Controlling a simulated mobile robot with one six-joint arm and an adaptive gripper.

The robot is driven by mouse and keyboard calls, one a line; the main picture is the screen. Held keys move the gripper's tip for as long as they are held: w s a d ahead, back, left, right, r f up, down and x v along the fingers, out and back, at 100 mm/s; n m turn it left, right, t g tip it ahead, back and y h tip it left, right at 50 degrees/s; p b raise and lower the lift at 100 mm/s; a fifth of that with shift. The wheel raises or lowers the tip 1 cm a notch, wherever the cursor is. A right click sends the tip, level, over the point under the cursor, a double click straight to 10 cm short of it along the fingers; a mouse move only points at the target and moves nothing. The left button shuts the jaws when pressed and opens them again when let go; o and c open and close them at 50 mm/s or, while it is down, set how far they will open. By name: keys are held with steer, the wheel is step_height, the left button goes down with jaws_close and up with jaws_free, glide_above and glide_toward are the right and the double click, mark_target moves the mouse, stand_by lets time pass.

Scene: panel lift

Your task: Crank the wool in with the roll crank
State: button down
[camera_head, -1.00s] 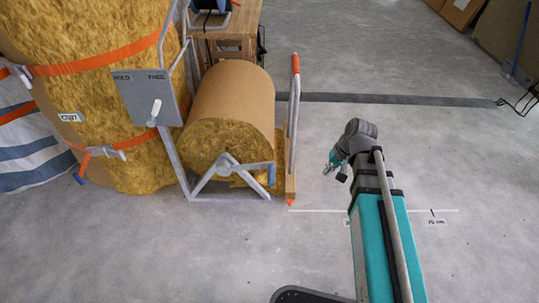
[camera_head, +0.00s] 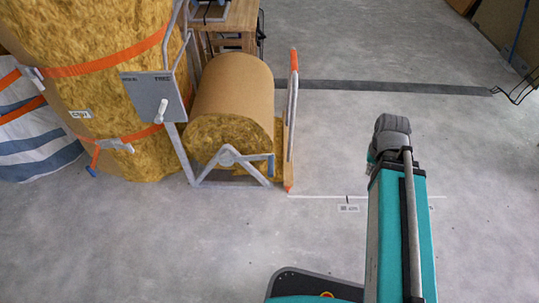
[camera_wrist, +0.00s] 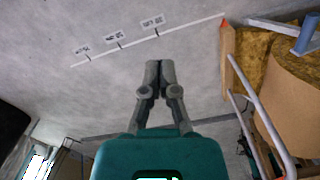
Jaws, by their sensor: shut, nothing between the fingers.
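The wool roll (camera_head: 232,95), brown-backed with yellow wool at its end, lies in a grey metal frame (camera_head: 190,165) at the left in the head view. It also shows at the right edge of the wrist view (camera_wrist: 292,95). A blue grip (camera_head: 271,163), which looks like the roll crank's handle, is at the frame's front right corner; it shows at the top right of the wrist view (camera_wrist: 306,36). My gripper (camera_wrist: 160,64) is shut and empty, over bare floor to the side of the roll. In the head view my arm hides it.
A grey HOLD/FREE panel with a white lever (camera_head: 160,110) stands left of the roll. An upright bar with orange ends (camera_head: 291,120) and a wooden board stand at its right. A large strapped wool bale (camera_head: 110,80) is behind. The floor between roll and arm is clear.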

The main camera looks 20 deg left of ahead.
steer(key=w+a+m, duration=0.3)
steer(key=a+m, duration=0.4)
steer(key=a, duration=0.9)
steer(key=w+a+m, duration=0.4)
steer(key=a+m, duration=0.3)
steer(key=a, duration=0.9)
steer(key=shift+a+r+m+y, duration=0.2)
steer(key=shift+a+m+y, duration=0.1)
steer(key=shift+a+y, duration=0.1)
steer(key=shift+f, duration=0.1)
steer(key=b, duration=1.4)
glide_above(269, 166)
step_height(269, 166, down, 14)
steer(key=shift+r, duration=0.1)
